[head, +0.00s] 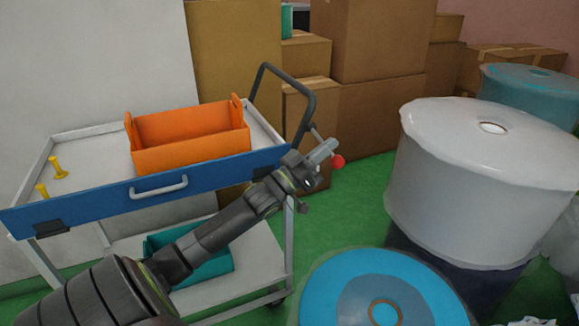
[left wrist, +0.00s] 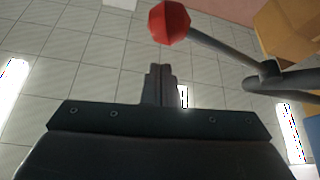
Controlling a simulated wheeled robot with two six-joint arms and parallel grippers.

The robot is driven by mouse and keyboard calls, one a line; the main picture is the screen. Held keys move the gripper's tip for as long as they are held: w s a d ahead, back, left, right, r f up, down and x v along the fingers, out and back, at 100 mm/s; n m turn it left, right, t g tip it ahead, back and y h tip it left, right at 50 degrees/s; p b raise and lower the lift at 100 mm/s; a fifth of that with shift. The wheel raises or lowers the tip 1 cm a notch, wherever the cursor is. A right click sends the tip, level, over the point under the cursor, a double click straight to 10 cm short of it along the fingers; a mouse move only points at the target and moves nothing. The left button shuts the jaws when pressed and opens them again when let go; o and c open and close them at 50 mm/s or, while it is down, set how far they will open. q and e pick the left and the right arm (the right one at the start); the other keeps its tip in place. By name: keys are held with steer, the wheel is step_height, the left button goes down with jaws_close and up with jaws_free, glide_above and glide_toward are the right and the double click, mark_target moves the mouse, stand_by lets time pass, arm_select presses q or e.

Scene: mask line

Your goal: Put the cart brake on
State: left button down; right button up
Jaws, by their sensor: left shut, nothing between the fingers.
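The cart (head: 90,210) stands at the left, with a blue front panel, a light handle on that panel and a dark push bar at its right end. The brake lever shows as a red knob (head: 338,161) at the cart's right end. In the left wrist view the red knob (left wrist: 169,22) sits on a grey rod (left wrist: 222,47) that joins a dark bar. My left gripper (head: 327,149) is shut and empty, just beside the knob in the head view. In the wrist view its fingertips (left wrist: 160,72) are below the knob, apart from it in the picture. My right gripper is not in view.
An orange open box (head: 190,150) and yellow pegs (head: 58,169) are on the cart top. A teal bin (head: 215,262) is on its lower shelf. Large white (head: 470,180) and blue (head: 350,285) rolls stand right. Cardboard boxes (head: 380,110) are behind; green floor lies between.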

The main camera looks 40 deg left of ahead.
arm_select(q)
steer(key=r+p+v, duration=0.1)
steer(key=p+v, duration=0.1)
steer(key=v, duration=0.7)
steer(key=shift+s+a+f, duration=0.15)
steer(key=shift+s+a, duration=0.25)
steer(key=shift+s, duration=0.05)
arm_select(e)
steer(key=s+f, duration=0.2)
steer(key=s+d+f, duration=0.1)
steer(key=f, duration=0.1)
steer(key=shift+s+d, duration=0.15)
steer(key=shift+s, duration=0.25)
arm_select(q)
steer(key=shift+f, duration=0.1)
